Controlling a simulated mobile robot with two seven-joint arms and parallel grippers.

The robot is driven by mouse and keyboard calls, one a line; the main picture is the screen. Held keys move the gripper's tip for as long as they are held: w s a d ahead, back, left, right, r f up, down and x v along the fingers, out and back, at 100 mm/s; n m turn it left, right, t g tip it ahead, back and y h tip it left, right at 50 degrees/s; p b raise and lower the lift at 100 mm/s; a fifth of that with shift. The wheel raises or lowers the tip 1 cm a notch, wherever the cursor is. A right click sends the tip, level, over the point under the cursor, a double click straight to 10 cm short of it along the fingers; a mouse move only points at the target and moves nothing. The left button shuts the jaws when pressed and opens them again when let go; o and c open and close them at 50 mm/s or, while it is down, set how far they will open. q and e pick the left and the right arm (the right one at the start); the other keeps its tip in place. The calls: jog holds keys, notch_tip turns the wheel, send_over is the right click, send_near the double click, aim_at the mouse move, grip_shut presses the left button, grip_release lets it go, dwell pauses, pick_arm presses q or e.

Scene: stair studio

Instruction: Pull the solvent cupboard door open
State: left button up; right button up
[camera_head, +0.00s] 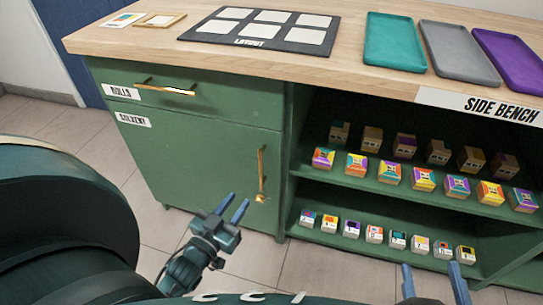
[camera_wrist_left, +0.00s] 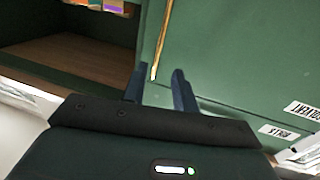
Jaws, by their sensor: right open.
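The green solvent cupboard door (camera_head: 200,165) is shut below the drawer, with a "SOLVENT" label at its upper left. Its upright brass handle (camera_head: 261,172) is near the door's right edge. My left gripper (camera_head: 235,207) is open and empty in front of the door, low and left of the handle in the head view. In the left wrist view the handle (camera_wrist_left: 162,38) shows beyond the gap between the left fingertips (camera_wrist_left: 157,74), seemingly not gripped. My right gripper (camera_head: 435,275) is open at the bottom right, in front of the shelves.
A drawer (camera_head: 190,92) labelled "ROLLS" with a brass handle is above the door. Open shelves (camera_head: 330,178) with several small boxes are to the right. The bench top (camera_head: 350,58) carries a layout board (camera_head: 265,45) and coloured trays. Tiled floor (camera_head: 120,170) is free at left.

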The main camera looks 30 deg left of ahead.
aim_at(260, 172)
pick_arm(q)
jog(key=w+b, duration=0.1)
jog(key=w, duration=0.3)
jog(key=w+b, duration=0.1)
jog(key=w, duration=0.3)
jog(key=w+b, duration=0.1)
jog(key=w, duration=0.4)
jog(key=shift+a+b, duration=0.25)
jog(key=shift+b, duration=0.15)
pick_arm(e)
jog(key=shift+w+a+f+m+y, duration=0.1)
jog(key=shift+a+m+y, duration=0.25)
jog(key=shift+m+y, duration=0.05)
pick_arm(q)
grip_shut()
pick_arm(e)
jog(key=shift+r, duration=0.2)
